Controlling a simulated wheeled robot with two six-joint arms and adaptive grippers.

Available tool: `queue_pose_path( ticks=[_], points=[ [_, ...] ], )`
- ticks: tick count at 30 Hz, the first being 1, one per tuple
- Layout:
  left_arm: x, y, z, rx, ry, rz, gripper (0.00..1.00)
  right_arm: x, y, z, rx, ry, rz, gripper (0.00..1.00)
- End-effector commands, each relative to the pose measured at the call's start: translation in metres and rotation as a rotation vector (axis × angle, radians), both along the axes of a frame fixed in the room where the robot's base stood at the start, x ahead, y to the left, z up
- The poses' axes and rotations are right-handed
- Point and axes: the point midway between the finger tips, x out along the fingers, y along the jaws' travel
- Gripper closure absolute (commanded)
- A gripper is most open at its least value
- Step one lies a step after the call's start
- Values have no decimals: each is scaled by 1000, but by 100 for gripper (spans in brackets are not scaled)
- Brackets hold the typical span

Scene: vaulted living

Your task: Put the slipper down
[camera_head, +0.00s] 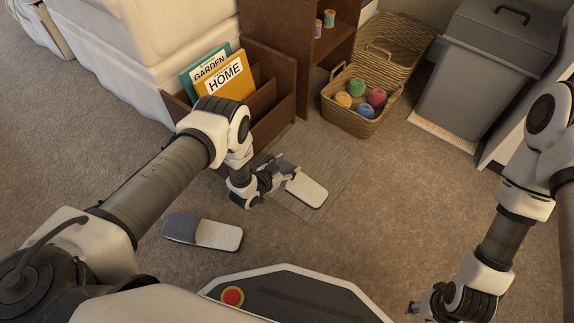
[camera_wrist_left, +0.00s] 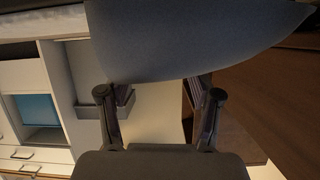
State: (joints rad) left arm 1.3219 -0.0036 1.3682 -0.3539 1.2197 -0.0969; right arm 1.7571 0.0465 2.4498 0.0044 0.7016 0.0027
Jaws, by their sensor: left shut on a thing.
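A grey and white slipper (camera_head: 306,190) is in my left gripper (camera_head: 275,178), over or on the woven mat (camera_head: 336,160). I cannot tell whether it touches the mat. In the left wrist view the grey slipper (camera_wrist_left: 190,40) fills the top, and the fingers of my left gripper (camera_wrist_left: 160,92) meet its lower edge. A matching slipper (camera_head: 218,234) lies on the carpet left of the mat, its white end to the right. My right gripper (camera_head: 428,306) is low at the right, far from both slippers; its fingers are unclear.
A wooden magazine rack (camera_head: 272,118) with books (camera_head: 226,78) stands behind my left arm. A wicker basket (camera_head: 340,108) of yarn balls is behind the mat. A grey bin (camera_head: 475,80) stands at the back right. Open carpet (camera_head: 400,200) lies right of the mat.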

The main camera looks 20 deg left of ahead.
Motion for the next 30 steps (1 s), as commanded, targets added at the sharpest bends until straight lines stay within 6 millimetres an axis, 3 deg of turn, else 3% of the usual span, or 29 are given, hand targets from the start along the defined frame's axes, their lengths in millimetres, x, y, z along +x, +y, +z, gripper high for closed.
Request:
queue_pose_path(
  ticks=[1,2,3,14,17,24,30],
  points=[
    [0,0,-1,0,0,0,25,0,0,-1,0,0,0,60],
    [0,0,-1,0,0,0,15,0,0,-1,0,0,0,60],
    [0,0,-1,0,1,0,11,0,0,-1,0,0,0,60],
    [-1,1,5,0,1,0,11,0,0,5,0,1,0,60],
    [-14,6,13,1,4,2,11,-1,0,16,0,2,2,60],
    [-68,26,39,1,5,2,11,-2,1,52,1,7,9,60],
    [-99,38,49,1,3,2,11,-3,1,65,1,9,12,60]
  ],
)
